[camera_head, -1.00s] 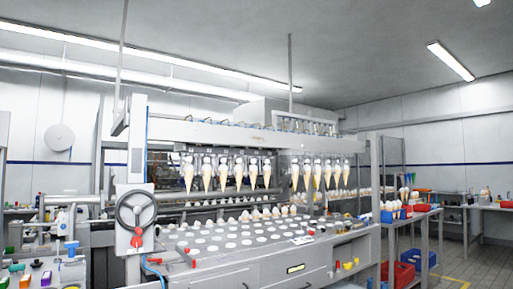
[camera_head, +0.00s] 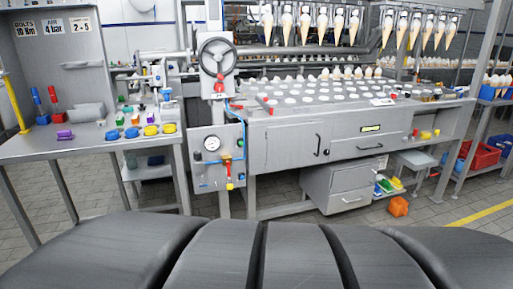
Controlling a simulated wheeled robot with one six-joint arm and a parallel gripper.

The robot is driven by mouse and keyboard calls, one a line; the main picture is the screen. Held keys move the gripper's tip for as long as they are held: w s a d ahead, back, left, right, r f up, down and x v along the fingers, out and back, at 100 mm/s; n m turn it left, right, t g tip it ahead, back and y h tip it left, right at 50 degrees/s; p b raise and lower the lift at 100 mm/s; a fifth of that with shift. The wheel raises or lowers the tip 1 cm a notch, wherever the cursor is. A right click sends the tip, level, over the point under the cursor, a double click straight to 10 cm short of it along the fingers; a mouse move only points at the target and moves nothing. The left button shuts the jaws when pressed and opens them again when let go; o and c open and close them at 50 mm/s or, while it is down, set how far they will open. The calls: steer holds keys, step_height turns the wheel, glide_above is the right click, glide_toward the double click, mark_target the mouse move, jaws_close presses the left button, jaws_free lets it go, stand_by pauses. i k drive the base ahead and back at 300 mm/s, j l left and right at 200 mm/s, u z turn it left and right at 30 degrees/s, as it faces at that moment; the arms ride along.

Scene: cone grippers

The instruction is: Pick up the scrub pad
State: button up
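I cannot pick out the scrub pad for certain. Small green and yellow pieces (camera_head: 387,184) lie on a low shelf at the right of the drawer unit; they are too small to tell if one is a pad. A purple block (camera_head: 64,134) lies on the left bench, and its kind is unclear too. My gripper is not in view.
The left bench (camera_head: 85,143) holds several coloured lids and tools. The cone machine (camera_head: 290,145) stands at the centre, with a gauge panel (camera_head: 217,157) at its left. An orange block (camera_head: 398,206) sits on the tiled floor near a grey drawer unit (camera_head: 345,186).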

mark_target(66, 134)
steer(key=u, duration=1.55)
